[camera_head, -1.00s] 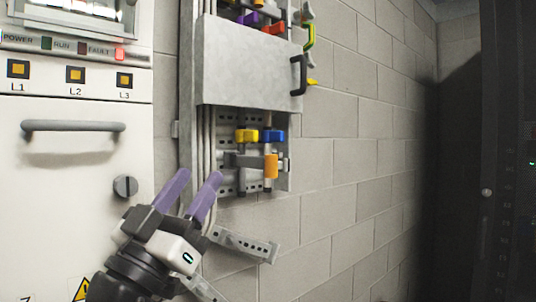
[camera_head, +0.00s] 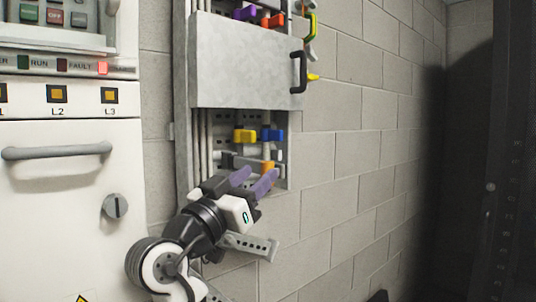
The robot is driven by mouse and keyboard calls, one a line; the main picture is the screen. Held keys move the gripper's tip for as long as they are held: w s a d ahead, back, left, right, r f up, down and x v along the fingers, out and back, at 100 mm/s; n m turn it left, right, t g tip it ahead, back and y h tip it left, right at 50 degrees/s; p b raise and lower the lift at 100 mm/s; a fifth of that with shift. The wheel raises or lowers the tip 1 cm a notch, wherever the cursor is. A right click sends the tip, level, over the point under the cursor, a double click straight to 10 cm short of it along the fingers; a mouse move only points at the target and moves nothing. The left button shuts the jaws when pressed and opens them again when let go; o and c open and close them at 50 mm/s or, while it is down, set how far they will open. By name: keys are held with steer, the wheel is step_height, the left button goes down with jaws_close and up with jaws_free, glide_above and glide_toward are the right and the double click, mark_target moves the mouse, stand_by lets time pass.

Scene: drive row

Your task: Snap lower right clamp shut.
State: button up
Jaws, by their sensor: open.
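A grey metal cover (camera_head: 245,60) sits on the wall column. Below the cover are a yellow clamp-like lever (camera_head: 245,136), a blue one (camera_head: 272,135) and an orange one (camera_head: 267,167). I cannot tell which is the lower right clamp or how far it is closed. My gripper (camera_head: 254,180) is open and empty, its purple fingers just below the orange piece and partly hiding it; contact cannot be told.
A white cabinet with a grey bar handle (camera_head: 57,150) and a round knob (camera_head: 115,206) stands at the left. A slotted bracket (camera_head: 250,245) juts out below my gripper. Purple and orange levers show above the cover. The block wall to the right is bare; a dark rack stands far right.

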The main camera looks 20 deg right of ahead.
mark_target(264, 169)
steer(key=p+x, duration=0.1)
steer(key=x, duration=0.4)
steer(key=shift+w, duration=0.1)
jaws_close()
